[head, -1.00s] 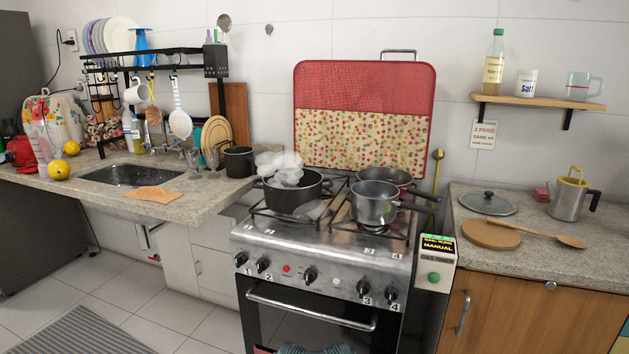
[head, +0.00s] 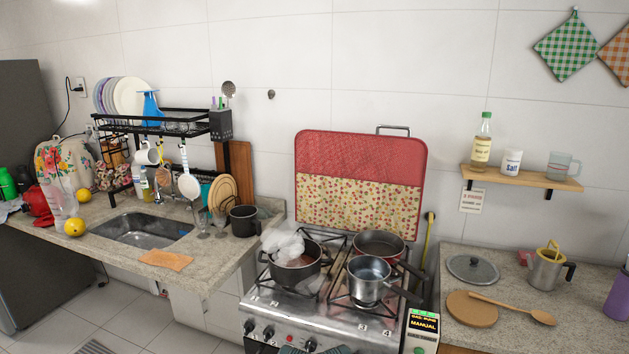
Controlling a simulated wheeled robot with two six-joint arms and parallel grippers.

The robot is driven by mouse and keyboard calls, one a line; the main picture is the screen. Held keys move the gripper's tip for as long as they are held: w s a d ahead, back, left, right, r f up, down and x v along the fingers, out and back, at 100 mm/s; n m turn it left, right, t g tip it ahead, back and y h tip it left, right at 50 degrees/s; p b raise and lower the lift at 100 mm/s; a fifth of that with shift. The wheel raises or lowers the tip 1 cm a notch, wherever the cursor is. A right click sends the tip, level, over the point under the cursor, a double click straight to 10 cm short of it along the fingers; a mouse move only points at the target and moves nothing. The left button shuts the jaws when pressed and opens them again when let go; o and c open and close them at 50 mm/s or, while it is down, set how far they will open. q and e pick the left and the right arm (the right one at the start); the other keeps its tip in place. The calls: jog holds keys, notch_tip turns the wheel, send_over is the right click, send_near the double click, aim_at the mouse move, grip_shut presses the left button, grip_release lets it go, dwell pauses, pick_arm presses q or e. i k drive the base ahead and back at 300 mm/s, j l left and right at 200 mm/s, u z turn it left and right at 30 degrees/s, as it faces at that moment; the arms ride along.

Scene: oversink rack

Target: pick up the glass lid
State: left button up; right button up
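The glass lid (head: 472,269) lies flat on the right-hand counter, right of the stove. It is round and grey with a small dark knob on top, and nothing covers it. A round wooden board (head: 468,309) lies just in front of it. Neither my left nor my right gripper can be made out in the head view.
A wooden spoon (head: 515,309) rests with its handle over the board. A saucepan (head: 368,283) and a steaming pot (head: 294,268) are on the stove. A wall shelf (head: 520,178) hangs above the counter.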

aim_at(470, 269)
jog(key=l+z, duration=0.25)
jog(key=l, duration=0.2)
jog(key=l+z, duration=0.25)
jog(key=l, duration=0.25)
jog(key=i+l+z, duration=0.25)
jog(key=l, duration=0.15)
jog(key=l+z, duration=0.25)
jog(key=l, duration=0.25)
